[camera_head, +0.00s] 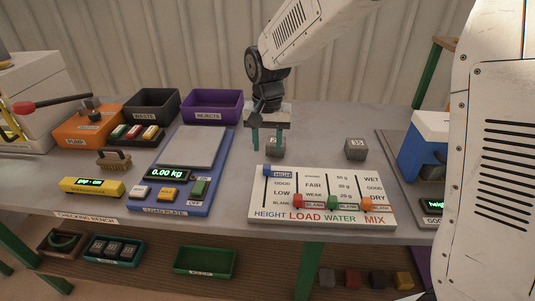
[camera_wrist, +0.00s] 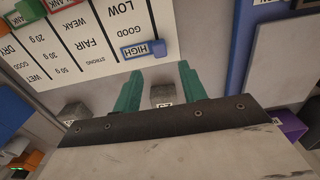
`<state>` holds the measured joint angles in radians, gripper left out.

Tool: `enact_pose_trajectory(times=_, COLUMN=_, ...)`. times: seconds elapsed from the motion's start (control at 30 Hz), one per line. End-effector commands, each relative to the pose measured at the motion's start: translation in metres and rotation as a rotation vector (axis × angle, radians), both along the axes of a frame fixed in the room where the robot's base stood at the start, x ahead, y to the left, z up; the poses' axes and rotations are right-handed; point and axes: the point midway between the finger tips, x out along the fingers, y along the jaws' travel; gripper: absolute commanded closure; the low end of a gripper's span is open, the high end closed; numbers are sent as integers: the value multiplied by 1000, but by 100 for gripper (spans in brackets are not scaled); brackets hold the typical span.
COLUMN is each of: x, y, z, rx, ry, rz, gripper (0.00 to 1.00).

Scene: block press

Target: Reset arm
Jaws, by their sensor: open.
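My gripper (camera_head: 267,143) hangs over the bench just behind the white board, fingers pointing down. Its two teal fingers are apart, and they also show in the wrist view (camera_wrist: 160,88). A grey block (camera_head: 277,150) sits on the bench by the fingertips. In the wrist view this block (camera_wrist: 163,95) appears between the fingers; I cannot tell whether either finger touches it. A second grey block (camera_head: 355,149) stands on the bench to the right, apart from the gripper. My arm reaches down from the top of the head view.
The white board (camera_head: 320,216) has its blue slider (camera_head: 269,171) at HIGH and the other sliders at BLANK. The load plate (camera_head: 190,148) is empty, reading 0.00 kg. Waste (camera_head: 152,102) and rejects (camera_head: 211,104) bins stand behind.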

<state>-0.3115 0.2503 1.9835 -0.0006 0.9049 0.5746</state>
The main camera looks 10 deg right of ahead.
Motion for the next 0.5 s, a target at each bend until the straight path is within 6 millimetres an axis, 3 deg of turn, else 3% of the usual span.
enact_pose_trajectory(times=0.13, x=0, y=0, z=11, rx=0, ry=0, rz=0, gripper=58)
enact_pose_trajectory(times=0.5, x=-1, y=0, z=12, rx=-1, ry=2, rz=16, gripper=58)
